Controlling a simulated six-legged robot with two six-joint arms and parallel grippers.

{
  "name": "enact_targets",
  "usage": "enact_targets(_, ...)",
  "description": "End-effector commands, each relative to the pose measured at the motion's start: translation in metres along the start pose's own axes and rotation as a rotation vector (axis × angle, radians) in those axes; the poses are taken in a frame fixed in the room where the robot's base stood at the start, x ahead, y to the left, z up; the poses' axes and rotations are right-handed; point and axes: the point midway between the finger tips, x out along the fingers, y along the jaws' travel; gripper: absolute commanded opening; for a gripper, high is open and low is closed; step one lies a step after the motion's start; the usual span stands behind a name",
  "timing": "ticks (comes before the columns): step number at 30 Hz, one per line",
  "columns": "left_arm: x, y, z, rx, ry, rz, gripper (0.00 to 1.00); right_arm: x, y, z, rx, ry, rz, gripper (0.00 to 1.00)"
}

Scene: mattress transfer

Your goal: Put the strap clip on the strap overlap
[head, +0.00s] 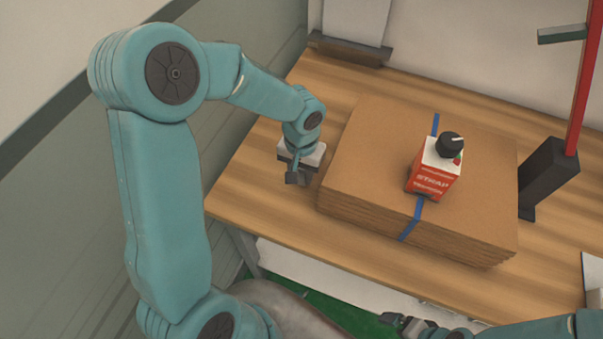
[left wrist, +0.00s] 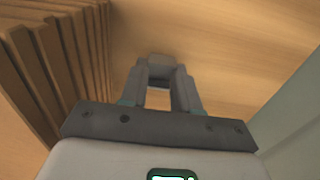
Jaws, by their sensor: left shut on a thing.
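A blue strap (head: 411,222) runs across the top of a cardboard stack (head: 365,160) and down its front side. A red and white strap tensioner (head: 432,178) with a black knob sits on the strap and hides its middle; I cannot make out the overlap. My left gripper (head: 298,178) is just left of the stack, above the table, pointing down. It is shut on a small grey piece (left wrist: 160,63), probably the strap clip, at the fingertips in the left wrist view. My right gripper (head: 398,322) shows small at the bottom edge; its jaws are unclear.
The wooden table (head: 255,190) is bare left of the stack. A red post (head: 585,90) with a dark base (head: 548,178) stands right of the stack. A grey-based object (head: 350,48) stands at the back. The stacked sheet edges fill the left of the left wrist view.

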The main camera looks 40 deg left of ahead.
Motion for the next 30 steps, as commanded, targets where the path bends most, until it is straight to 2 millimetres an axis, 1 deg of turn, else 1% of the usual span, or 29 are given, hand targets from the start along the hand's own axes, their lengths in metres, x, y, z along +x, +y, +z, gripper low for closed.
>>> enact_targets(1, 0.007, 0.0, 0.001, 0.0, -0.004, 0.0, 0.02, 0.001, 0.0, 0.0, 0.0, 0.0, 0.0, 1.0)
enact_targets(3, 0.011, 0.0, 0.0, 0.0, 0.0, 0.001, 0.02, 0.001, 0.0, 0.0, 0.0, 0.0, 0.0, 1.0)
enact_targets(10, 0.011, 0.0, 0.0, 0.0, 0.001, 0.001, 0.02, 0.001, 0.0, 0.0, 0.0, 0.0, 0.0, 1.0)
enact_targets(14, 0.016, 0.0, 0.0, 0.0, 0.001, 0.001, 0.02, 0.005, 0.002, 0.0, 0.0, 0.0, 0.0, 1.0)
enact_targets(15, 0.015, 0.0, 0.0, 0.0, 0.001, 0.001, 0.34, 0.005, 0.002, 0.0, 0.0, 0.0, 0.0, 1.0)
enact_targets(17, 0.014, 0.0, 0.0, 0.0, 0.001, 0.001, 0.54, 0.004, 0.001, 0.0, 0.0, 0.0, 0.0, 1.0)
enact_targets(18, 0.014, 0.0, 0.0, 0.0, 0.001, 0.001, 0.57, 0.004, 0.001, 0.0, 0.0, 0.0, 0.0, 1.0)
enact_targets(26, 0.013, 0.0, 0.0, 0.0, 0.0, 0.001, 0.57, 0.003, 0.001, 0.0, 0.0, 0.0, 0.0, 1.0)
enact_targets(28, 0.009, 0.0, 0.0, 0.0, 0.0, 0.001, 0.57, -0.002, -0.001, 0.0, 0.0, 0.0, 0.0, 1.0)
enact_targets(30, 0.002, 0.0, -0.001, -0.001, 0.004, 0.0, 0.57, -0.001, 0.0, 0.0, 0.0, 0.001, 0.0, 1.0)
